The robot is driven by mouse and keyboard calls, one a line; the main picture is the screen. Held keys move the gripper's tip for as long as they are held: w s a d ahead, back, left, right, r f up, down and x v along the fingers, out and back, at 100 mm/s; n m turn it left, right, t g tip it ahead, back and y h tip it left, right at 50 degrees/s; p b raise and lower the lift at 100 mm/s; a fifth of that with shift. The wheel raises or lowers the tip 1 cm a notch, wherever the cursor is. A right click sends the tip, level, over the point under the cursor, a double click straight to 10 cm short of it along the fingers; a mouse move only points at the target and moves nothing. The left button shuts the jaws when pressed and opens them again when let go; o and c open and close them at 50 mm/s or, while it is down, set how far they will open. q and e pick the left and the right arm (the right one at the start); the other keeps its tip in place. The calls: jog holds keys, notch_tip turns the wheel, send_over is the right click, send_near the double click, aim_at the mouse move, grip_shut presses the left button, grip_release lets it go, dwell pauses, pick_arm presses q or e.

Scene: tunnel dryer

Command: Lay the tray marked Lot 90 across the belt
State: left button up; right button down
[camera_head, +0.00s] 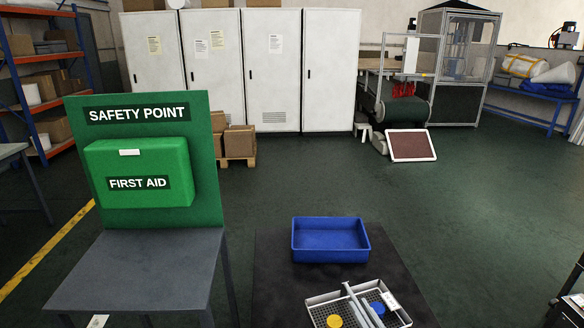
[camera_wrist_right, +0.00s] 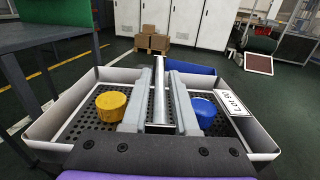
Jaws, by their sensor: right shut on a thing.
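The grey perforated tray (camera_head: 318,300) is at the bottom of the head view. It holds a yellow round piece (camera_head: 334,321) and a blue round piece (camera_head: 378,308). Its white label (camera_wrist_right: 236,104) reads Lot 90, seen at a slant in the right wrist view. My right gripper (camera_wrist_right: 160,90) has its two grey fingers shut on the tray's silver middle bar, between the two pieces. I cannot tell whether the tray is lifted. A green belt (camera_head: 403,110) shows at the back right, at the machine's front end. My left gripper is out of view.
A blue bin (camera_head: 330,254) lies just beyond the tray on a dark flat surface. A grey table (camera_head: 150,265) with a green first aid board (camera_head: 150,160) stands at left. A tilted brown panel with a white frame (camera_head: 411,145) is before the belt. The floor between is clear.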

jog(key=r+p, duration=0.2)
jog(key=r, duration=0.1)
jog(key=r+p, duration=0.3)
jog(key=w+r+p, duration=0.1)
jog(key=r+p, duration=0.1)
jog(key=shift+r, duration=0.4)
jog(key=shift+a, duration=0.35)
jog(key=a, duration=1)
send_over(359, 307)
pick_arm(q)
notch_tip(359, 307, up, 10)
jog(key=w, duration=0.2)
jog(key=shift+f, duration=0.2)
pick_arm(e)
jog(key=a, duration=1)
jog(key=shift+a, duration=0.15)
